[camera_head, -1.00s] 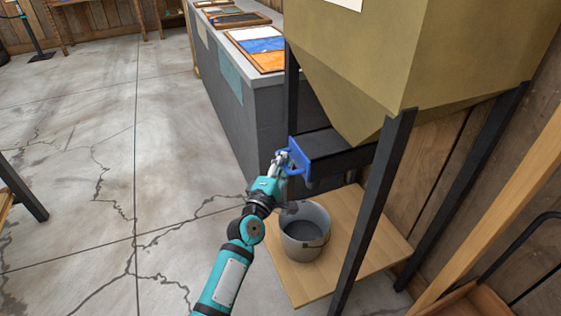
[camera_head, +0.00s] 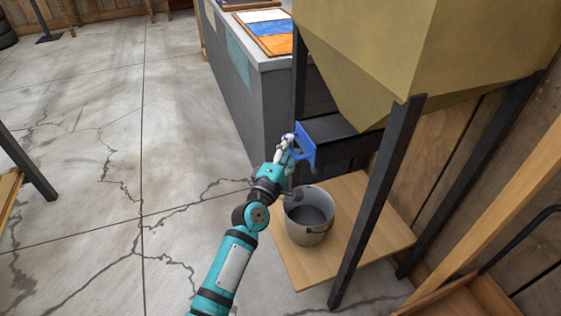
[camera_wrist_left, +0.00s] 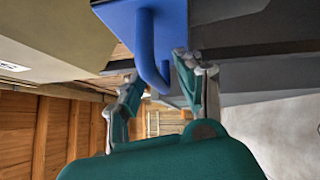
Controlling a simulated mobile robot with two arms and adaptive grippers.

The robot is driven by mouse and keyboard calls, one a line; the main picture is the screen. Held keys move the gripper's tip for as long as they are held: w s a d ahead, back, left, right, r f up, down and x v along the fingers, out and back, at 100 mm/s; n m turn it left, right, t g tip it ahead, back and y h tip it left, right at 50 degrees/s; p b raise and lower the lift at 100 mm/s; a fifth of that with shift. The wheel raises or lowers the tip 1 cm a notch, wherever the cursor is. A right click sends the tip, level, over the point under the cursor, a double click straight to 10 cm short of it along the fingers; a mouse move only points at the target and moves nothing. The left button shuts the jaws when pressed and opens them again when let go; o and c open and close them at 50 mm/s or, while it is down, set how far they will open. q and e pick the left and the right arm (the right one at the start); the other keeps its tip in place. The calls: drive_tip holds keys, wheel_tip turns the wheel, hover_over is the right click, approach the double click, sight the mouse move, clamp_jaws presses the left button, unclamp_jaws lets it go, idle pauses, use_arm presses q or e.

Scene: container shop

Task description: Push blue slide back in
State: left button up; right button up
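The blue slide (camera_head: 308,143) is a blue end plate with a curved handle on the front of a dark channel below the tan hopper (camera_head: 385,50). My left gripper (camera_head: 287,143) is at its handle, on the outer side of the plate. In the left wrist view the plate (camera_wrist_left: 118,22) is at the top, with the handle (camera_wrist_left: 150,60) reaching down between the two fingers (camera_wrist_left: 160,95). The fingers are spread apart; the right one is close to or touching the handle. How far the slide sticks out is hard to tell. My right gripper is not in view.
A grey bucket (camera_head: 309,216) stands on a wooden board (camera_head: 375,215) below the slide. Dark hopper legs (camera_head: 375,205) stand to the right of it. A grey counter (camera_head: 240,100) stands behind.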

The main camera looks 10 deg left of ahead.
use_arm(q)
drive_tip(key=v, duration=1.1)
drive_tip(key=shift+f, duration=0.1)
